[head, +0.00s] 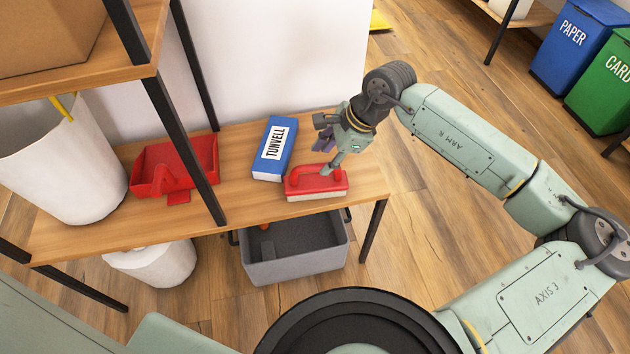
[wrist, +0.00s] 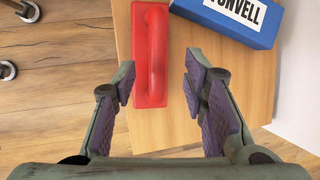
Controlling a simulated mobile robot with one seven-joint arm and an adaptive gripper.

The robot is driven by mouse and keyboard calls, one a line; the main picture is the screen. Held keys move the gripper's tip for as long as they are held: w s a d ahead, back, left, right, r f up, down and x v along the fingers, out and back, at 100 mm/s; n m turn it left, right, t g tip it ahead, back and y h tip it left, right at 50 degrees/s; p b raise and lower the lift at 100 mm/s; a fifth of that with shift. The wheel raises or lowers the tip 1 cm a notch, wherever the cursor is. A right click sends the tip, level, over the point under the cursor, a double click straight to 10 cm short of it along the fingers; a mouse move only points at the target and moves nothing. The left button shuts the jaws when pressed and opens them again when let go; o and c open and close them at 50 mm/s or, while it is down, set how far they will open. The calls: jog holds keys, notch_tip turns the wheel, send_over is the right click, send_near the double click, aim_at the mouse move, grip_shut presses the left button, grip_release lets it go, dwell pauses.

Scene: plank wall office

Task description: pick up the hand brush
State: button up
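The hand brush (head: 317,182) has a red top with a raised handle and pale bristles below. It lies bristles down near the right end of the wooden shelf (head: 240,205). In the wrist view the red brush (wrist: 150,50) runs lengthwise, its near end between the two fingers in the picture. My gripper (head: 328,157) is at the brush's far side in the head view, one finger overlapping its handle. The wrist view shows my gripper (wrist: 160,82) open, with nothing held. The left finger appears close to the brush's side; I cannot tell if it touches.
A blue TUNVELL box (head: 274,148) stands close beside the brush. A red dustpan (head: 175,165) and a white bin (head: 62,165) are further left. A black shelf post (head: 185,150) rises at the front edge. A grey crate (head: 295,257) is below.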

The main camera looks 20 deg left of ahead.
aim_at(316, 165)
jog(key=x, duration=0.1)
jog(key=p+x, duration=0.1)
jog(key=x, duration=0.2)
jog(key=shift+s+a, duration=0.25)
jog(key=shift+s, duration=0.05)
jog(key=shift+a+f, duration=0.2)
jog(key=shift+f, duration=0.4)
jog(key=shift+c, duration=0.5)
grip_shut()
